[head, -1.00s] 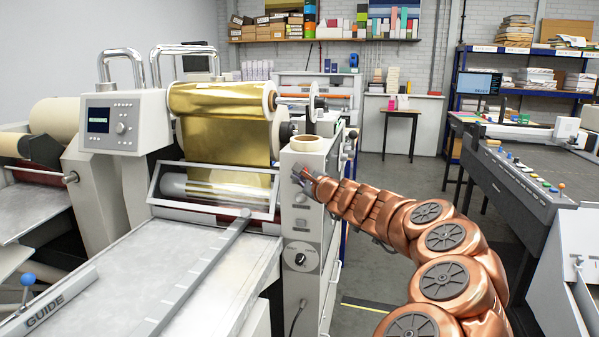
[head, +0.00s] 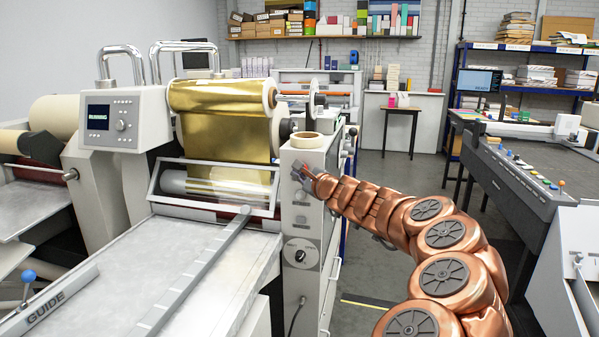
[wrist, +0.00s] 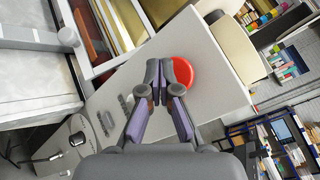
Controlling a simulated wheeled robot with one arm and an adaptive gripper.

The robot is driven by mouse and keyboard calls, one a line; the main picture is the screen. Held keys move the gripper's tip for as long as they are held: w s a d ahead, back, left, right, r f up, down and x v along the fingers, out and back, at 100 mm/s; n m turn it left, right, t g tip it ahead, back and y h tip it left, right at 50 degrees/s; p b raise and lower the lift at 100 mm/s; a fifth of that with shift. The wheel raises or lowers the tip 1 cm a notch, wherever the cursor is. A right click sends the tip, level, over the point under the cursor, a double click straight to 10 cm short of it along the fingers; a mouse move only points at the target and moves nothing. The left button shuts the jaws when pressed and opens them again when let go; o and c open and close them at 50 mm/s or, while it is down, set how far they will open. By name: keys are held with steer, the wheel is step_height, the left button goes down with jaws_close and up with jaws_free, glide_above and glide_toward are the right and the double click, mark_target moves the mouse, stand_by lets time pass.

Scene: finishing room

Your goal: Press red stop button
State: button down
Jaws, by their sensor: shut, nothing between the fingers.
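The red stop button (wrist: 184,75) is a round red disc on the pale side panel (wrist: 213,80) of the foil machine. It shows in the wrist view just beyond my fingertips, partly hidden by them. My gripper (wrist: 167,74) is shut and empty, its tips overlapping the button's left part in that view. I cannot tell whether they touch it. In the head view my gripper (head: 300,177) is at the upper part of the machine's control panel (head: 301,225), and it hides the button there. The machine's small display (head: 98,117) reads "RUNNING".
A roll of tape (head: 307,140) lies on top of the control panel. A gold foil roll (head: 220,95) is left of it. A dial (head: 300,256) is lower on the panel. Another console (head: 520,170) stands at the right. Open floor lies between.

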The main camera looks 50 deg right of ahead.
steer(key=shift+w+d, duration=0.1)
stand_by(0.3)
steer(key=shift+w+d+p, duration=0.2)
steer(key=shift+d+p, duration=0.05)
steer(key=shift+p, duration=0.05)
steer(key=shift+w+d, duration=0.15)
steer(key=shift+d, duration=0.25)
stand_by(0.8)
steer(key=shift+a, duration=0.1)
steer(key=shift+s+a+b, duration=0.3)
steer(key=shift+s+a, duration=0.05)
steer(key=shift+a, duration=0.3)
stand_by(0.4)
steer(key=a, duration=0.1)
steer(key=s+a+b, duration=0.1)
steer(key=a, duration=0.1)
steer(key=s+a+b, duration=0.1)
steer(key=shift+s+a, duration=0.15)
steer(key=shift+a, duration=0.1)
